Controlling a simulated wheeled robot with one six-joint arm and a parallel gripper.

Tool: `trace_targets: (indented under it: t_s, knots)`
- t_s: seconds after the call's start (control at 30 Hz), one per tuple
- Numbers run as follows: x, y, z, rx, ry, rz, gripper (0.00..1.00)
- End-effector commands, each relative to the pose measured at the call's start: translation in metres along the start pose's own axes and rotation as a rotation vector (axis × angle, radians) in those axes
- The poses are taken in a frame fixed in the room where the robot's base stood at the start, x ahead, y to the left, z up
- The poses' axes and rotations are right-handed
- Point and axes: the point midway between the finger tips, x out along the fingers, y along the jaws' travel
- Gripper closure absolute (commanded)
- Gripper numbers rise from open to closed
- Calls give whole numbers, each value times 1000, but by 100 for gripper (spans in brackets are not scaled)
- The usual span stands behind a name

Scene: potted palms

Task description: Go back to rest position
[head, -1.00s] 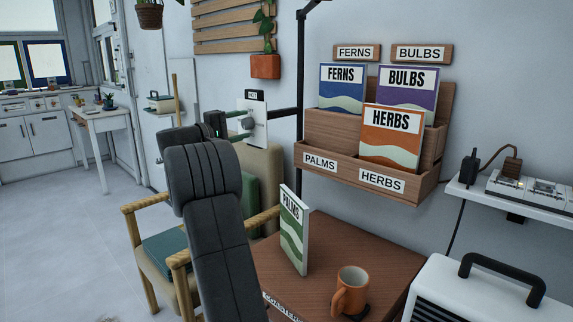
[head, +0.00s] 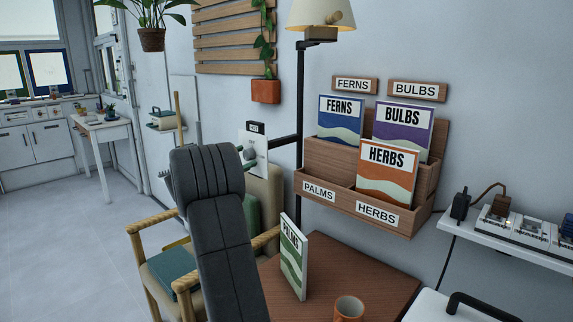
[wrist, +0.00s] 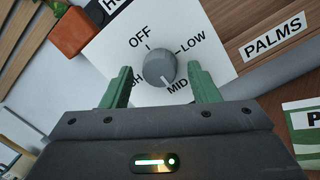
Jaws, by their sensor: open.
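My gripper (wrist: 161,78) is open in the wrist view. Its two green fingers stand either side of a round grey dial knob (wrist: 158,68) with nothing held between them; I cannot tell how close the tips are to the panel. The knob is on a white panel (wrist: 118,58) marked OFF, LOW and MID, with another label partly hidden by a finger. The knob's pale mark points down toward MID. In the head view my dark arm hides most of the gripper, and the white panel (head: 256,137) shows just beyond it.
A wooden wall rack (head: 318,207) holds FERNS, BULBS and HERBS packets. A PALMS packet (head: 292,258) stands on the brown table (head: 335,265) near an orange mug (head: 348,308). A chair (head: 160,262) stands behind my arm. Open floor (head: 65,240) lies left.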

Motion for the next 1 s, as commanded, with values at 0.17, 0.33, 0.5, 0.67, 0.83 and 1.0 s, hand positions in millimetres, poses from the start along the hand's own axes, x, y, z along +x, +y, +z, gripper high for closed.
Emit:
trace_targets:
  t_s: [0.17, 0.33, 0.5, 0.67, 0.83, 1.0]
  knots:
    - [1, 1, 3, -129, 8, 9, 45]
    - [0, 0, 2, -207, 11, 16, 45]
    - [0, -1, 1, -239, 12, 19, 45]
    - [0, -1, 0, -244, 13, 19, 45]
    - [0, -1, 0, -243, 13, 18, 45]
    - [4, -6, 2, -237, 16, 7, 45]
